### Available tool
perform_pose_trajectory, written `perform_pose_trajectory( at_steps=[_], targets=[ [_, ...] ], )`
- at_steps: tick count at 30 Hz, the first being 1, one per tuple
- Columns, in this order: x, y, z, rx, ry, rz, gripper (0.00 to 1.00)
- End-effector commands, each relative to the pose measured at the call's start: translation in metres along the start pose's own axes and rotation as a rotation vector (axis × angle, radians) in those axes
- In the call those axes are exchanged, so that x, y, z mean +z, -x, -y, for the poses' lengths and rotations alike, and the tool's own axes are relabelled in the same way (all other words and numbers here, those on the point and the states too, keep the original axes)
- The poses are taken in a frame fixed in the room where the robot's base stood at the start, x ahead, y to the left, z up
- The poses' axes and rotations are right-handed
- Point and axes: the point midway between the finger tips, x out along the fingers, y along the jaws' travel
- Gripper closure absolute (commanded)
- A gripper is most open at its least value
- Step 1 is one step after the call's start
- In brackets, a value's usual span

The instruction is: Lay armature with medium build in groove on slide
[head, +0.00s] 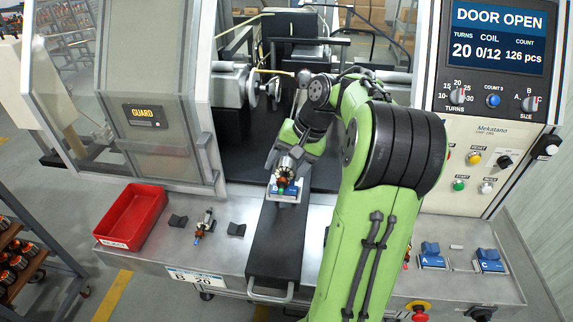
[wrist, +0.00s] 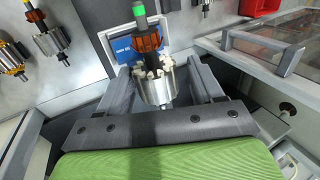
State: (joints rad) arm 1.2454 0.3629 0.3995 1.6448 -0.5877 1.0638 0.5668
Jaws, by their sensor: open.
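An armature (head: 284,178) with a copper-coloured winding, silvery core and green tip is at the blue block (head: 275,188) on the black slide (head: 275,242). In the wrist view the armature (wrist: 155,80) lies between the two fingers, over the blue block (wrist: 122,52). My gripper (head: 288,164) is open around it; the fingers (wrist: 164,82) show gaps beside the core. The groove is hidden under the armature, so I cannot tell how fully it sits. Another armature (head: 204,224) stands or lies on the metal shelf, left of the slide.
A red bin (head: 133,216) and dark V-blocks (head: 236,229) sit on the shelf left of the slide. Blue blocks (head: 432,256) stand at the right. The guard door (head: 150,110) is at the left; the panel display (head: 498,40) reads DOOR OPEN. A rack (head: 20,250) holds several armatures.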

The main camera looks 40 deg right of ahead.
Motion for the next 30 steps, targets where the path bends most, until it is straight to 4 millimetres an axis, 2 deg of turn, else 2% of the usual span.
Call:
perform_pose_trajectory(
  at_steps=[1, 24, 27, 30],
  targets=[
    [0.002, -0.004, -0.006, 0.006, -0.019, 0.015, 0.18],
    [0.001, -0.003, -0.006, 0.005, -0.019, 0.013, 0.18],
    [0.001, 0.006, -0.005, 0.004, -0.018, 0.011, 0.18],
    [0.0, 0.03, -0.004, 0.005, -0.018, 0.005, 0.18]
  ],
)
